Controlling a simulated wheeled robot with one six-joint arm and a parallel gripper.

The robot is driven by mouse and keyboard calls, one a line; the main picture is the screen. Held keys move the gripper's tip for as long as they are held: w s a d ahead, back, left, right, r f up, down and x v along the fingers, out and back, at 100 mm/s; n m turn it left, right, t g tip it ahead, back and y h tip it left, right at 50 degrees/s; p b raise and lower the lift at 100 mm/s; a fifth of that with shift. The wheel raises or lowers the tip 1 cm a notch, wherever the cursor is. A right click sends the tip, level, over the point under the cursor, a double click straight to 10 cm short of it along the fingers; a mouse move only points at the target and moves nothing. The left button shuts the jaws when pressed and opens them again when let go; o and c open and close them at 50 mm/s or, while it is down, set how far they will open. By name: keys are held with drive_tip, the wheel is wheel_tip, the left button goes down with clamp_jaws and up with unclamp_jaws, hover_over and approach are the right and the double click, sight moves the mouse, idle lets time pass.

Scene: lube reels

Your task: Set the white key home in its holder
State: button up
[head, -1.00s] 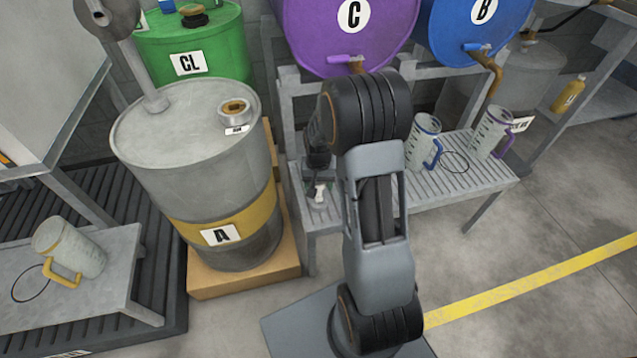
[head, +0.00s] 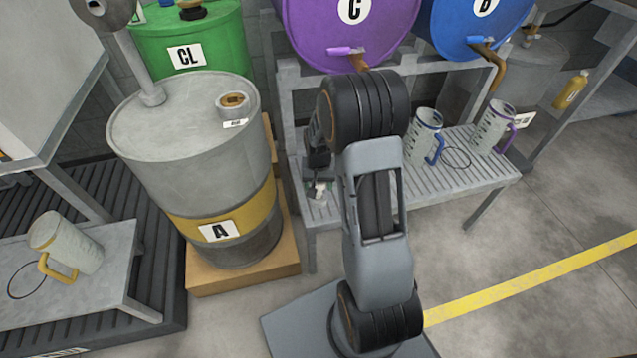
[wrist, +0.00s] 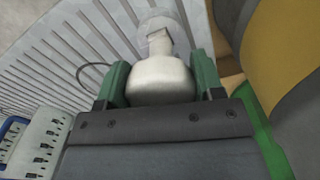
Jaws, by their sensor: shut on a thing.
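In the wrist view the white key (wrist: 162,82) sits between the two green fingers of my gripper (wrist: 160,88). Its broad rounded end is toward me and its narrow stem (wrist: 158,42) points away, over a pale round piece (wrist: 155,22) that may be the holder. I cannot tell whether the stem touches that piece. In the head view my gripper (head: 318,178) is low over the left end of the slatted bench (head: 335,212), partly hidden by my arm. A small white bit of the key (head: 317,190) shows there.
The grey drum A (head: 190,140) stands close on the left. Purple drum C (head: 350,30) and blue drum B (head: 470,25) hang above the bench. A blue-handled jug (head: 422,137) and a purple-handled jug (head: 492,128) stand on its right part.

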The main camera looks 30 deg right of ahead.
drive_tip(key=shift+f, duration=0.2)
drive_tip(key=o, duration=1)
drive_tip(key=shift+o, duration=0.2)
wheel_tip(320, 180, up, 14)
drive_tip(key=p, duration=0.4)
drive_tip(key=shift+f, duration=0.1)
drive_tip(key=s+a+r+n+t+p, duration=0.1)
drive_tip(key=s+a+r+p, duration=0.2)
drive_tip(key=s+r+p, duration=0.2)
drive_tip(key=s+a+r+n+t+p, duration=0.1)
drive_tip(key=s+r+p, duration=0.4)
drive_tip(key=r+p, duration=0.6)
drive_tip(key=s+a+r+n+t+p, duration=0.1)
drive_tip(key=s+a+r+n+p, duration=0.2)
drive_tip(key=r+p, duration=0.6)
wheel_tip(320, 180, up, 10)
drive_tip(key=s+a, duration=0.2)
drive_tip(key=shift+s+a+t, duration=0.15)
drive_tip(key=shift+s+t, duration=0.15)
drive_tip(key=shift+s, duration=0.05)
